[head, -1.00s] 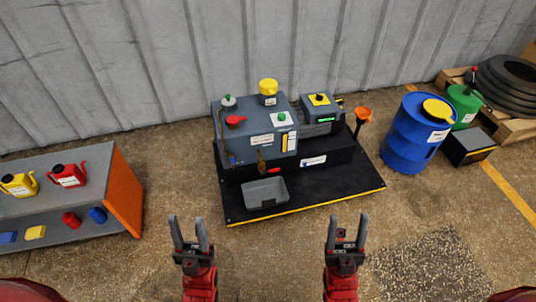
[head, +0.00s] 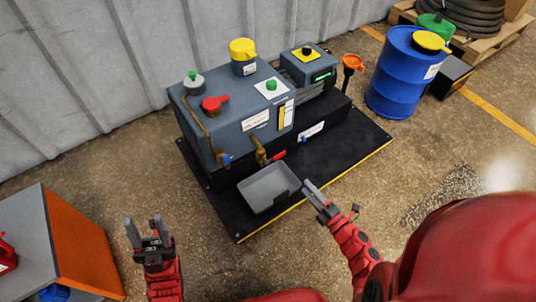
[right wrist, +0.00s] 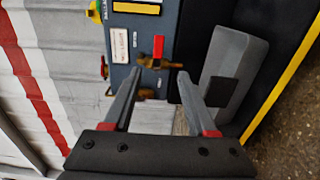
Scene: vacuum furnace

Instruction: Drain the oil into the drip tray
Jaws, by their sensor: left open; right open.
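The grey drip tray (head: 268,188) sits on the black base plate in front of the pump unit (head: 236,108), below a brass drain valve (head: 260,152) with a red handle (head: 278,156). The tray looks empty. My right gripper (head: 312,192) is open, just right of the tray in the head view. In the right wrist view the brass valve (right wrist: 157,63) shows ahead between the open fingers (right wrist: 163,95), and the tray (right wrist: 232,68) lies to the right, partly behind a finger. My left gripper (head: 143,226) is open and empty over the floor, left of the base plate.
A grey and orange bench (head: 62,245) is at lower left. The pump has red (head: 213,103) and yellow (head: 242,50) caps on top. A corrugated wall is behind.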

